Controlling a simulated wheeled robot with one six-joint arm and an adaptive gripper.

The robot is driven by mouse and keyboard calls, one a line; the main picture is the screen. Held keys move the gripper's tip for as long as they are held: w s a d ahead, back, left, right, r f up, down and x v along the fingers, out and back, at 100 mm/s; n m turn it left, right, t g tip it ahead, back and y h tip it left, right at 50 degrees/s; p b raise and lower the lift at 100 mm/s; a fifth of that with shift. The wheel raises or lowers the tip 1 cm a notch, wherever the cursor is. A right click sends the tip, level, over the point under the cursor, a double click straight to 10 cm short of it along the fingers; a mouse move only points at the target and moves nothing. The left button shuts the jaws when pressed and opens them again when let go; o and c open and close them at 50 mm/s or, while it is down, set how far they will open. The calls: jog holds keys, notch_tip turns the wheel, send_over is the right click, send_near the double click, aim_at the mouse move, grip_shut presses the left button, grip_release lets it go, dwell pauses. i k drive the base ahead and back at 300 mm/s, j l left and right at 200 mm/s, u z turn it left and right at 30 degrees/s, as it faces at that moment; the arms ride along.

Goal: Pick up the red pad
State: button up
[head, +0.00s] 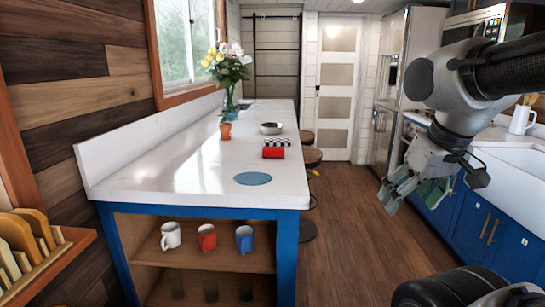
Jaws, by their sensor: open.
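A small red block-like thing (273,152), which looks like the red pad, lies on the white counter (160,172) near its right edge, in front of a black-and-white checkered thing (276,142). I cannot tell whether those two touch. My gripper (411,194) hangs over the wooden floor, right of the counter, fingers pointing down. It is open, with nothing between its fingers, and well apart from the red pad.
On the counter are a flat blue disc (253,179), a bowl (271,128), an orange pot (225,131) and a flower vase (229,98). Mugs (207,237) stand on the shelf below. Stools (312,158) line the counter's right side. The floor (365,225) between counter and blue cabinets is mostly clear.

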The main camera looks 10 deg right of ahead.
aim_at(267, 152)
jog(key=l+u, duration=0.35)
jog(key=i+l+u, duration=0.2)
jog(key=u, duration=0.2)
jog(key=i+l+u, duration=0.1)
jog(key=l+u, duration=0.35)
jog(key=i+l, duration=0.1)
jog(key=l, duration=0.4)
jog(key=i+l+u, duration=0.1)
jog(key=l, duration=0.4)
jog(key=i+l+u, duration=0.1)
jog(key=l, duration=0.4)
jog(key=i, duration=0.05)
